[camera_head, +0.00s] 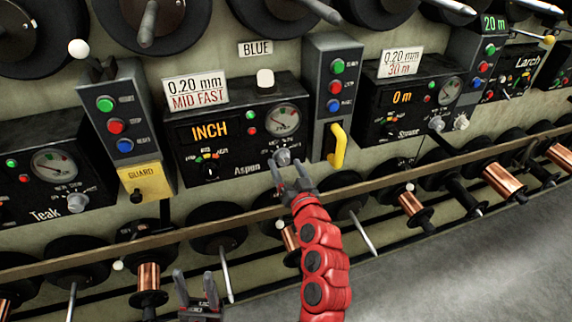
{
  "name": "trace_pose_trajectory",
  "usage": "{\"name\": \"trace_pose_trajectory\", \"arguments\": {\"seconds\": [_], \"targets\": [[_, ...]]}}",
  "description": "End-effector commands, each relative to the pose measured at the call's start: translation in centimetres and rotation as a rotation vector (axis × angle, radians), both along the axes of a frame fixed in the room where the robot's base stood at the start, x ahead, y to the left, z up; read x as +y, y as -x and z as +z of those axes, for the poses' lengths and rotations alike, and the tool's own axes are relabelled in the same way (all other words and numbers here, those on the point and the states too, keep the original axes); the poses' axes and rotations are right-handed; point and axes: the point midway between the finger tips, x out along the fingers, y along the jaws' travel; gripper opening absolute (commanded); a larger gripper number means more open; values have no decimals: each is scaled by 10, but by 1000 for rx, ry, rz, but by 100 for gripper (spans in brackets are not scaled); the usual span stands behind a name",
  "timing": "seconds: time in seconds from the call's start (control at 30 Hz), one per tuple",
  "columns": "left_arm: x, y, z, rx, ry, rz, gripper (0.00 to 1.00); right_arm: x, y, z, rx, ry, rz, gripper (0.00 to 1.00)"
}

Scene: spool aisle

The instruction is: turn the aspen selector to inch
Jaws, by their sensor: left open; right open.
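The Aspen panel (240,170) is a black box with an amber display (209,131) reading INCH, a round gauge and small lamps. A grey round knob (283,157) sits at its lower right. A black dial (210,168) with a coloured scale sits left of the Aspen name. My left gripper (196,285) is open and empty, low in the picture, well below the panel.
A yellow handle (338,147) stands out right of the grey knob. A yellow GUARD box (147,182) hangs between the Teak (50,170) and Aspen panels. A long rail (400,176) and rows of spools run below. Grey floor (480,260) is clear at lower right.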

Motion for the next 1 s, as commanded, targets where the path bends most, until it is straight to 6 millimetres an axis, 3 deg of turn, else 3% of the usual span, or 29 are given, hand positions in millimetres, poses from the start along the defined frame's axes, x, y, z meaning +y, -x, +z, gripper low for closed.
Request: {"name": "trace_pose_trajectory", "arguments": {"seconds": [0.17,0.5,0.53,0.7,1.0], "targets": [[0,0,0,0,0,0,50,-10,29,0,-1,0,-2,76],[0,0,2,0,0,0,50,-35,108,1,-1,3,-1,76],[0,0,16,1,0,0,50,-37,111,7,2,6,-2,76],[0,0,41,0,0,0,50,-43,133,6,5,5,1,76],[0,0,52,0,0,0,50,-51,156,2,-1,2,-1,76]]}}
